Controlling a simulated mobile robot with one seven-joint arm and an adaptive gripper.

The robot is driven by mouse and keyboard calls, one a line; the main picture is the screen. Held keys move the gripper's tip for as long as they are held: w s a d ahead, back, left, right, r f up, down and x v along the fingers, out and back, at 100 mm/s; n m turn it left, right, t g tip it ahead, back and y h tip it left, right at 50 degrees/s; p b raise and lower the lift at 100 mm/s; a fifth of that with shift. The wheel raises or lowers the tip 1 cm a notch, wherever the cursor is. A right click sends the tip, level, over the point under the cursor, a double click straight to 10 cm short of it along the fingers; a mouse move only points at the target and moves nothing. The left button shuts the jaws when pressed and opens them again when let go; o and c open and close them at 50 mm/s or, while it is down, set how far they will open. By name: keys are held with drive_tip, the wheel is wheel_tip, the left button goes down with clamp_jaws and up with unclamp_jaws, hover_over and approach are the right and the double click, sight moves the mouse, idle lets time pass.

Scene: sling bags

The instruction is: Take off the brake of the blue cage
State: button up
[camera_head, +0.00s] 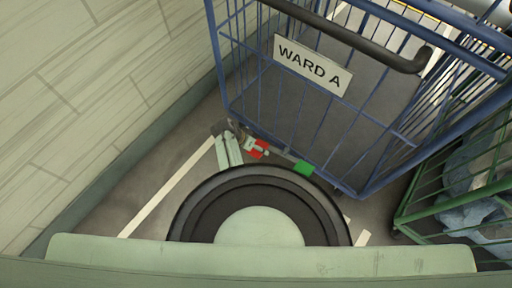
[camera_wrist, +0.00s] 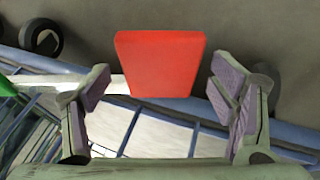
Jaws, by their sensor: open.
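The blue cage (camera_head: 345,120) with a WARD A sign (camera_head: 312,65) stands beyond my base. Low along its near bottom edge are a red pedal (camera_head: 259,150) and a green pedal (camera_head: 303,167). In the wrist view the red pedal (camera_wrist: 160,62) fills the top middle, with a pale bar running left from it toward a sliver of the green pedal (camera_wrist: 5,88). My gripper (camera_wrist: 160,78) is open, one finger on each side of the red pedal, with visible gaps. I cannot tell how deep the pedal lies between the fingers.
A green cage (camera_head: 462,185) holding grey-blue bundles stands close at the right. A pale tiled wall (camera_head: 85,90) with a dark skirting runs along the left. Dark wheels (camera_wrist: 42,37) show in the wrist view. Floor with white lines (camera_head: 170,190) is clear at the left.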

drive_tip(key=shift+d+f, duration=0.15)
drive_tip(key=shift+f, duration=0.05)
drive_tip(key=shift+c, duration=0.5)
drive_tip(key=c, duration=1.6)
